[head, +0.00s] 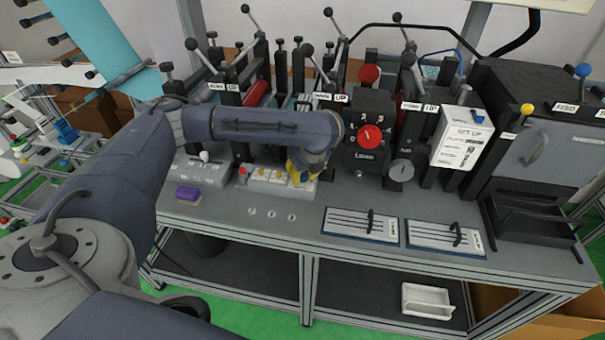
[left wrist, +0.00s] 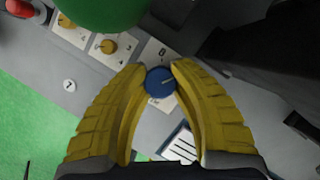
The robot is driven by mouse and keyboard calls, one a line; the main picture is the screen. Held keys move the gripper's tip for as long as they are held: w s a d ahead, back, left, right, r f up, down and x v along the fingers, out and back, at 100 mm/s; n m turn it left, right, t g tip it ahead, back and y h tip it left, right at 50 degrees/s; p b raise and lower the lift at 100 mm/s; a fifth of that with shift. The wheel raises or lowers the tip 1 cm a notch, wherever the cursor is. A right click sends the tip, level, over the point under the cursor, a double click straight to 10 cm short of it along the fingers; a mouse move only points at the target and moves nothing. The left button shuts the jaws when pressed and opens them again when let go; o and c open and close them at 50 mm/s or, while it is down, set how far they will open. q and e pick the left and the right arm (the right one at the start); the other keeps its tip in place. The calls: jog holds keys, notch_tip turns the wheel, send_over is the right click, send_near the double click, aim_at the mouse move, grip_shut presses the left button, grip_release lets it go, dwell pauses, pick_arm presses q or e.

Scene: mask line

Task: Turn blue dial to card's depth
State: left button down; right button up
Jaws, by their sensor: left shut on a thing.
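The blue dial (left wrist: 160,82) is a small round knob with a pale pointer line, on a light plate with printed marks around it. My left gripper (left wrist: 158,72) has its two yellow fingers on either side of the dial, shut on it. In the head view my left gripper (head: 302,172) reaches down at the right end of the dial panel (head: 265,178), and the arm hides the blue dial there. The set-up card (head: 463,138) stands at the right with handwritten lines too small to read surely. My right gripper is not in view.
Two yellow dials (left wrist: 108,46) sit beside the blue one. A black box with a red dial (head: 370,136) stands just right of my gripper. A purple block (head: 188,195) lies at the left, and two slider panels (head: 360,224) lie at the front right. Upright levers crowd the back.

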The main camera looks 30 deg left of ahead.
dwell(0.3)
pick_arm(q)
jog(key=c, duration=1)
grip_release()
jog(key=shift+c, duration=0.2)
jog(key=shift+r, duration=0.1)
jog(key=v, duration=1.1)
jog(key=shift+d+r, duration=0.15)
jog(key=shift+r, duration=0.2)
jog(key=shift+s, duration=0.1)
